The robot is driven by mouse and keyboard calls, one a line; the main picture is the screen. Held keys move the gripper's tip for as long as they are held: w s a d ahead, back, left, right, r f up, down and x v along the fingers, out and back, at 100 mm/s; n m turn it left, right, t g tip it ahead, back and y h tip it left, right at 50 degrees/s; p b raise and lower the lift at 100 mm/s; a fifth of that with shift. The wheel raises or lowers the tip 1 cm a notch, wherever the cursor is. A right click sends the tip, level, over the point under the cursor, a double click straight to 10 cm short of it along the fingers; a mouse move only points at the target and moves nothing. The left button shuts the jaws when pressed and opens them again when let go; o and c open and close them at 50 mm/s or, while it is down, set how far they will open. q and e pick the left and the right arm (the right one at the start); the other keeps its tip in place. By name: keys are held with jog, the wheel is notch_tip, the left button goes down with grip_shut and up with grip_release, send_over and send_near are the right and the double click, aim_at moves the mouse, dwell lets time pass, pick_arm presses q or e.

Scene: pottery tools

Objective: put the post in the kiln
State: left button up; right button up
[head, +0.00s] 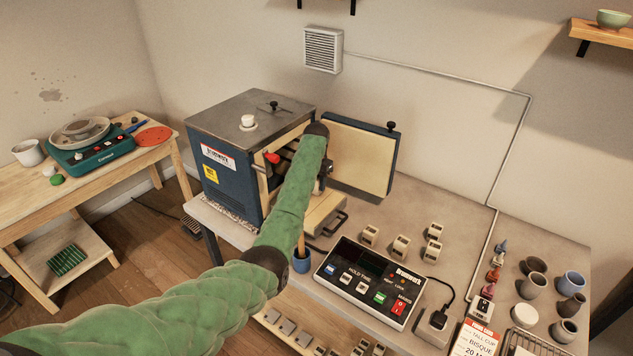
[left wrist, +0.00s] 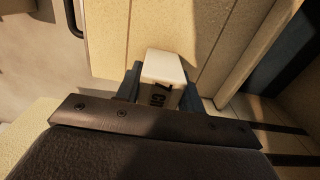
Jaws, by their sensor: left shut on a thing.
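The blue kiln (head: 232,160) stands at the back of the table with its door (head: 358,150) swung open to the right. My left arm reaches across its open front and hides much of the opening; my left gripper is mostly hidden behind the arm in the head view. In the left wrist view my left gripper (left wrist: 160,92) is shut on a cream post (left wrist: 164,66) with dark markings on its side. A pale surface with grooves lies beyond the post; I cannot tell whether the post touches it. My right gripper is not in view.
Several other posts (head: 401,245) stand on the table right of the kiln. A controller box (head: 370,282) sits in front. A pale slab with a dark handle (head: 335,222) juts out below the kiln opening. Cups and pots (head: 571,283) stand at the right.

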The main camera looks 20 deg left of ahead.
pick_arm(q)
jog(key=o, duration=1.1)
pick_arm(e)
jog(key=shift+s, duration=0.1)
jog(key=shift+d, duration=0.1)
pick_arm(q)
jog(key=shift+r+b, duration=0.5)
jog(key=shift+b, duration=0.05)
notch_tip(320, 180, up, 4)
jog(key=shift+r+b, duration=0.15)
jog(key=shift+b, duration=1.05)
notch_tip(320, 180, up, 4)
jog(key=shift+r+b, duration=0.1)
jog(key=shift+b, duration=0.8)
jog(key=shift+r+p, duration=0.4)
jog(key=shift+r, duration=0.95)
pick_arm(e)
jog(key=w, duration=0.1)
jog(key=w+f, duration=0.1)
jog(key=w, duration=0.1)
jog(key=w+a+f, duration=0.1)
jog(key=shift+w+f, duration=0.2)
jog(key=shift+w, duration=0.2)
